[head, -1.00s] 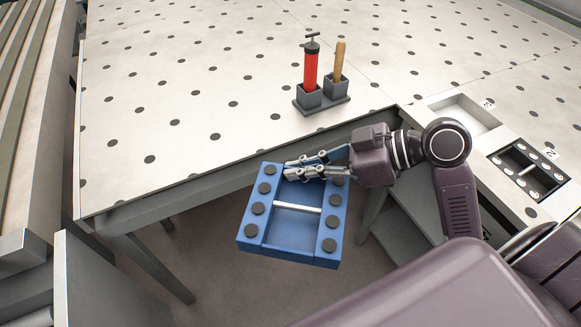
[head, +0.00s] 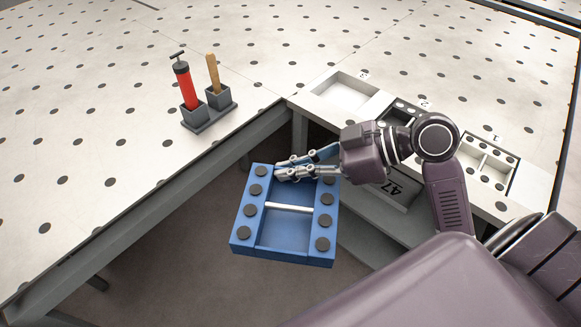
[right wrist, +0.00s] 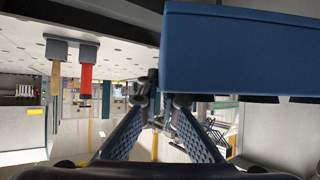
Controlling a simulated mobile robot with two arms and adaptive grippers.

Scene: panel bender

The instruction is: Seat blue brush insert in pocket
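The blue brush insert (head: 246,222) is a rectangular frame with black round brushes down two sides and a pale bar across its middle. My right gripper (head: 282,172) is shut on its far edge and holds it in the air, clear of the table. In the right wrist view the blue insert (right wrist: 240,55) fills the upper right, by the fingertips (right wrist: 160,95). A pale rail with pockets (head: 316,100) runs along the table edge. Its empty pocket (head: 345,90) is at the far left end. The numbered pockets 2 and 1 hold a dark insert (head: 400,113) and a light insert (head: 490,160). My left gripper is not in view.
A grey holder (head: 212,118) with a red pump-like tool (head: 185,85) and a wooden-handled tool (head: 213,72) stands on the perforated table (head: 110,120). A box marked 47 (head: 398,190) sits below the rail. Open floor lies under the insert.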

